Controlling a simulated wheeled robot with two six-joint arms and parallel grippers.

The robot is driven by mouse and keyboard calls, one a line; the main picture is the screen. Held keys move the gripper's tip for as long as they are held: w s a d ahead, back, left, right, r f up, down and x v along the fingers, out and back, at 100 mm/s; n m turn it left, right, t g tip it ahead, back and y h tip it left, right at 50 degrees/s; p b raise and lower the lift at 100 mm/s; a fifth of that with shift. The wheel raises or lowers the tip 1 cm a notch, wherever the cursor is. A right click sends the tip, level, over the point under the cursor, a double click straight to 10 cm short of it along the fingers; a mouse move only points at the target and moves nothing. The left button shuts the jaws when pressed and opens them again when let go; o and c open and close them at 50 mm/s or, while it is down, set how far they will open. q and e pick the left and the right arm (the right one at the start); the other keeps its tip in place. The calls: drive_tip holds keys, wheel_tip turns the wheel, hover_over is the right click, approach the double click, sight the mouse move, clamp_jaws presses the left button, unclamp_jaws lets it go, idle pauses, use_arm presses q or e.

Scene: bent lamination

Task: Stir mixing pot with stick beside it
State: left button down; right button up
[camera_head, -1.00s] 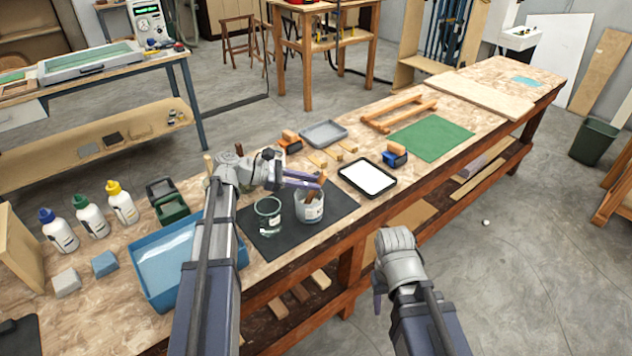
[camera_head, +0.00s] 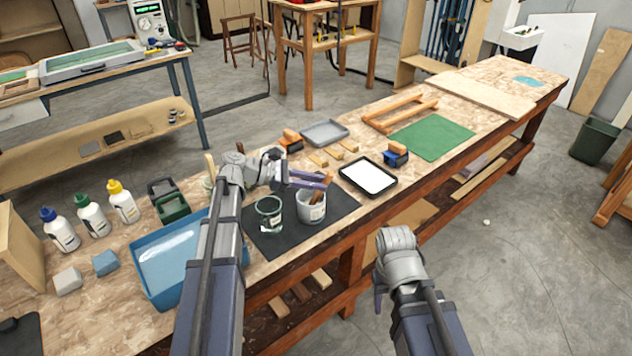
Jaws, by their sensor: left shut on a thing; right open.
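The mixing pot (camera_head: 311,208) is a pale grey cup standing upright on a black mat (camera_head: 345,203) on the workbench. A brown wooden stick (camera_head: 318,194) stands tilted with its lower end inside the pot. My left gripper (camera_head: 325,181) is over the pot, shut on the upper part of the stick; its fingers hide some of it. The contents of the pot are hidden. A greenish glass jar (camera_head: 269,214) stands on the mat just left of the pot. My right gripper (camera_head: 379,297) is open and empty, in front of the bench.
A black tray with a white sheet (camera_head: 391,189) lies right of the pot. A blue tray (camera_head: 147,281), several bottles (camera_head: 92,216) and sponges (camera_head: 106,262) are at left. A green mat (camera_head: 452,138) and wooden frame (camera_head: 380,117) lie further right.

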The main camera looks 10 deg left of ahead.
use_arm(q)
drive_tip(key=d+r+p, duration=0.3)
drive_tip(key=r+p, duration=0.5)
drive_tip(key=shift+s+d, duration=0.2)
drive_tip(key=shift+s, duration=0.05)
idle(0.4)
drive_tip(key=shift+r, duration=0.15)
idle(0.6)
wheel_tip(320, 180, up, 5)
drive_tip(key=p, duration=0.5)
